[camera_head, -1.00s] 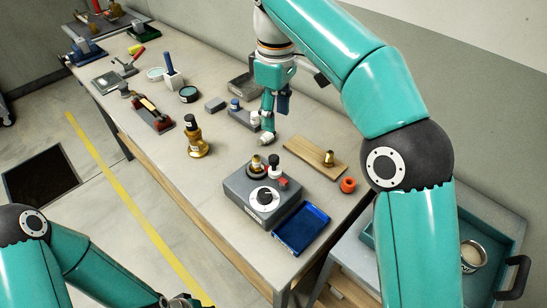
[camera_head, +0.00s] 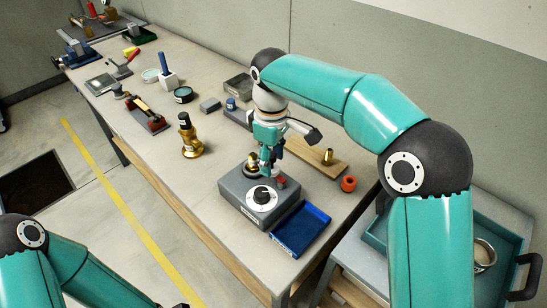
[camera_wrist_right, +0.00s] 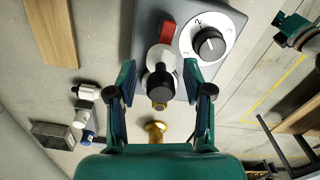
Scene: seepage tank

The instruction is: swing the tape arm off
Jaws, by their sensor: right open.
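A grey box (camera_head: 232,203) on the bench carries a white dial with a black knob (camera_head: 262,196), a red block (camera_wrist_right: 167,32) and a brass fitting (camera_head: 251,162). In the head view the right gripper (camera_head: 268,164) is over the box's back edge. I cannot tell which part is the tape arm. My left gripper is barely visible at the bottom edge.
A blue tray (camera_head: 300,229) lies right of the box. A brass fitting with a black top (camera_head: 188,138) stands to the left. The front bench edge is clear.

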